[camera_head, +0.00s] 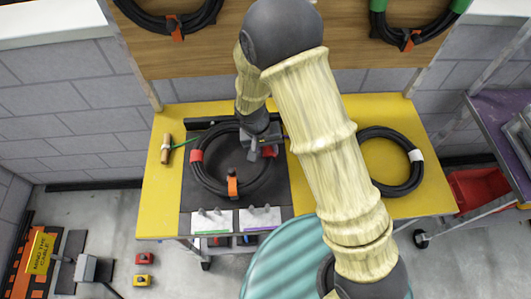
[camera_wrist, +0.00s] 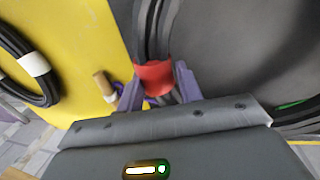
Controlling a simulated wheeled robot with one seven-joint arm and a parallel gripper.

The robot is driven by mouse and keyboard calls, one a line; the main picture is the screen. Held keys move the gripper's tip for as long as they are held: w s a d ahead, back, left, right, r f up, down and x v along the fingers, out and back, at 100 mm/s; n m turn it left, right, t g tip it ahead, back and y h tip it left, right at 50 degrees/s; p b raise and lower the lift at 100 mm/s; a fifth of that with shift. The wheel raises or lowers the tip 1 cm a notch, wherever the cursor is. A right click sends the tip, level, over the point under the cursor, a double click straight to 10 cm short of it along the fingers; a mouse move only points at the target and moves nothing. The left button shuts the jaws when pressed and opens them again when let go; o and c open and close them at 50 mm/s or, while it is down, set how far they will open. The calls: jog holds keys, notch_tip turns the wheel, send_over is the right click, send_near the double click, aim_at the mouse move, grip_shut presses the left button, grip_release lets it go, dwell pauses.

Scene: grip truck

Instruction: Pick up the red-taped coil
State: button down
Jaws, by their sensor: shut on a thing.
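The red-taped coil (camera_head: 208,179) is a black ring of cable on the dark mat of the yellow table. It has red tape on its left and right sides and an orange clip (camera_head: 232,186) at its front. My gripper (camera_head: 262,151) is at the coil's right side, by the red tape there. In the wrist view the gripper (camera_wrist: 159,88) has one finger on each side of the red-taped part (camera_wrist: 155,76) and is shut on it. I cannot tell whether the coil is lifted.
A white-taped coil (camera_head: 413,172) lies at the table's right. A wooden-handled tool (camera_head: 166,148) is at the left. Other coils hang on the wooden board (camera_head: 200,62) behind. A purple cart (camera_head: 495,125) stands right.

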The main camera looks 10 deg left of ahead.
notch_tip(320, 180, up, 7)
jog(key=shift+f+b, duration=0.15)
jog(key=shift+b, duration=0.25)
dwell(1.1)
jog(key=shift+w+d+p, duration=0.35)
jog(key=shift+w+p, duration=0.05)
jog(key=shift+p, duration=0.05)
jog(key=w+d+m+p, duration=0.1)
jog(key=w+d+p, duration=0.1)
jog(key=d+p, duration=0.2)
jog(key=w+d+f+p, duration=0.1)
jog(key=w+d+p, duration=0.2)
jog(key=d, duration=0.7)
jog(key=w+d+f+m+p, duration=0.1)
jog(key=w+d+p, duration=0.1)
jog(key=d+p, duration=0.4)
jog(key=shift+w+d+f+m, duration=0.15)
jog(key=shift+w+d+m, duration=0.2)
jog(key=shift+d, duration=0.55)
jog(key=shift+w, duration=0.15)
